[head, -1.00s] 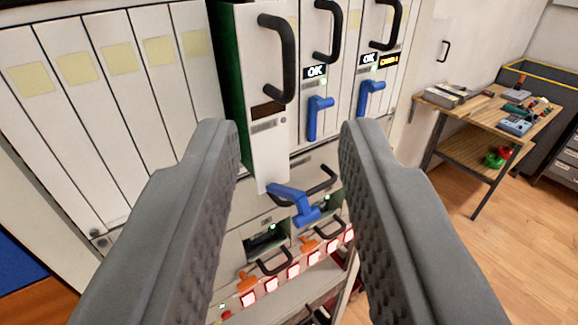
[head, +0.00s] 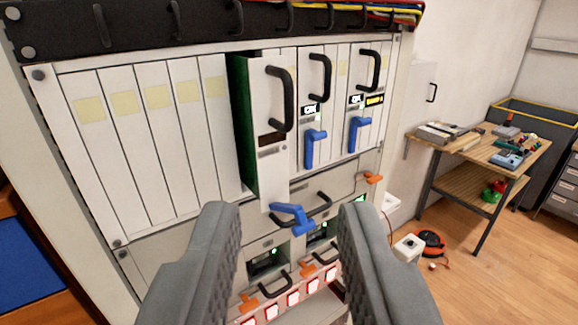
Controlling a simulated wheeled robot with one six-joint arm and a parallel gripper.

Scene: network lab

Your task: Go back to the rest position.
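My gripper (head: 289,225) is open and empty, its two grey fingers spread in front of the rack. Nothing is between the fingertips except the view of the rack behind. A white card module (head: 267,165) with a black handle and a green side sticks out of the rack (head: 150,243) beyond the other modules. Its blue lever (head: 292,217) at the bottom stands out sideways, just above and between my fingertips in the picture. Two modules to its right sit flush, with blue levers (head: 314,147) pointing down and displays; one display reads OK.
A wooden workbench (head: 455,148) with tools stands at the right. An orange and black reel (head: 431,243) and a white box (head: 408,248) are on the floor. Lower units with orange levers (head: 249,302) sit below my gripper. Open wooden floor (head: 495,275) lies to the right.

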